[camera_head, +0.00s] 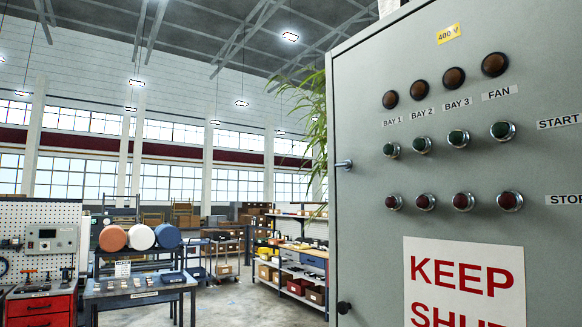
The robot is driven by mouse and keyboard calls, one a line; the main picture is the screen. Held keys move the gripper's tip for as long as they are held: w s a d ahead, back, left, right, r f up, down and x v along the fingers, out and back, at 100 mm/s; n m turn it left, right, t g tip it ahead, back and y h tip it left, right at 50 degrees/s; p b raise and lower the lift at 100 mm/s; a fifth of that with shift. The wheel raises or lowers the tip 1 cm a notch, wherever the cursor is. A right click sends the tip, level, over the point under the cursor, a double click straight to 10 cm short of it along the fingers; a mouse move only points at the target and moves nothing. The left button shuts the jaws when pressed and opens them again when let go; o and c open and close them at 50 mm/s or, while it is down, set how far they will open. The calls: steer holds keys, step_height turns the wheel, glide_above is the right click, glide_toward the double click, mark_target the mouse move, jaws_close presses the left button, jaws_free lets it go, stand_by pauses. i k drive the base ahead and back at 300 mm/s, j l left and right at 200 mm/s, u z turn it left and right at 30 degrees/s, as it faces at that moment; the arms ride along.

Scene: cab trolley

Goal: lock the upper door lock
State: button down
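A grey cabinet door (365,220) fills the right side of the view and looks closed. The upper door lock (343,165) is a small silvery fitting near the door's left edge, with a short piece lying roughly level across that edge. A dark round fitting (344,307) sits lower on the same edge, near the bottom of the picture. I cannot tell from here whether either one is locked. My gripper is not in view.
The door carries dark lamps (453,78), green buttons (458,138), red buttons (463,202) and a KEEP SHUT sign (465,280). A leafy plant (312,130) stands behind the cabinet. Workbenches (140,292) and shelves (300,260) stand further left, with open floor (235,300) between.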

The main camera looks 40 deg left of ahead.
mark_target(347, 165)
steer(key=u, duration=1.15)
